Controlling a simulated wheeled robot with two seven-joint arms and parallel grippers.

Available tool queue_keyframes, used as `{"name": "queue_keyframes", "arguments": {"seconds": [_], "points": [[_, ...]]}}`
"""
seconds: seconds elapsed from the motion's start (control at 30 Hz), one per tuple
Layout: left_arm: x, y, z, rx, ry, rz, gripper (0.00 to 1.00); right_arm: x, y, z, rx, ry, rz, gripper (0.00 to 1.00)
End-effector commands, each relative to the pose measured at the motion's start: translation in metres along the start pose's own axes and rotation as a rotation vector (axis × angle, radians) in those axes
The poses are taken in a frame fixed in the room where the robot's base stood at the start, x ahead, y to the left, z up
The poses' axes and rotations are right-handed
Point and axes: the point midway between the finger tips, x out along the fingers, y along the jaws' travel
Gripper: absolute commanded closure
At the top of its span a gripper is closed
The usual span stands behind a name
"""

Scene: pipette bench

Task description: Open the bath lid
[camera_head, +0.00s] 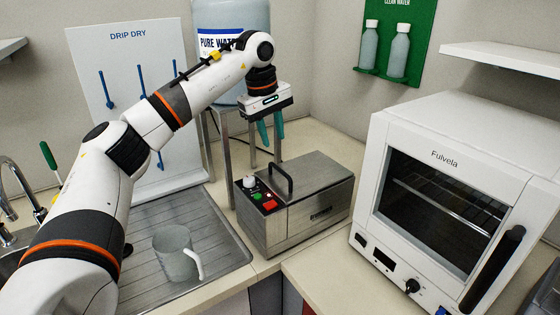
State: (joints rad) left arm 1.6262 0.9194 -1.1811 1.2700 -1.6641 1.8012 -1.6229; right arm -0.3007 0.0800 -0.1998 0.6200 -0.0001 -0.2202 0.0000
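The bath is a brushed-metal box (285,236) on the counter in the middle of the view, with a control panel at its left end. Its metal lid (318,180) lies flat and closed on top. A dark arched handle (281,177) stands on the lid near the panel. My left gripper (271,140) points down with its two teal fingers apart and nothing between them. In the picture it is just above the handle and not touching it; the exact depth is hard to tell. My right gripper is out of view.
A white oven (445,190) stands close to the right of the bath. A clear jug (174,255) sits on the sink's drainboard (215,262) at the left. A metal stand with a water bottle (232,60) and a drip-dry board (128,55) are behind.

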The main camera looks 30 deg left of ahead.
Motion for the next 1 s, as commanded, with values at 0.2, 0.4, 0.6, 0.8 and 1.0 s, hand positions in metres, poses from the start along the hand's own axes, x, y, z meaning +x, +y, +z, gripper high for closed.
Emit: {"name": "queue_keyframes", "arguments": {"seconds": [0.2, 0.4, 0.6, 0.8, 1.0], "points": [[0.045, 0.000, -0.001, 0.001, 0.003, 0.003, 0.68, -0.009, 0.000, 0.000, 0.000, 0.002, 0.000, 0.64], [0.077, -0.001, -0.001, 0.001, 0.003, 0.001, 0.68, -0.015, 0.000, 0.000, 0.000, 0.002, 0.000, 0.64], [0.091, -0.001, -0.001, 0.001, 0.002, -0.003, 0.68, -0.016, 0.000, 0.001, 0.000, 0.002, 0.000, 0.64], [0.093, -0.001, -0.001, 0.001, 0.002, -0.004, 0.68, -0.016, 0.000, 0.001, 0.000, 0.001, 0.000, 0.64], [0.092, -0.001, -0.002, 0.001, 0.002, -0.003, 0.88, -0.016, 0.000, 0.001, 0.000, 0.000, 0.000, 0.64]]}}
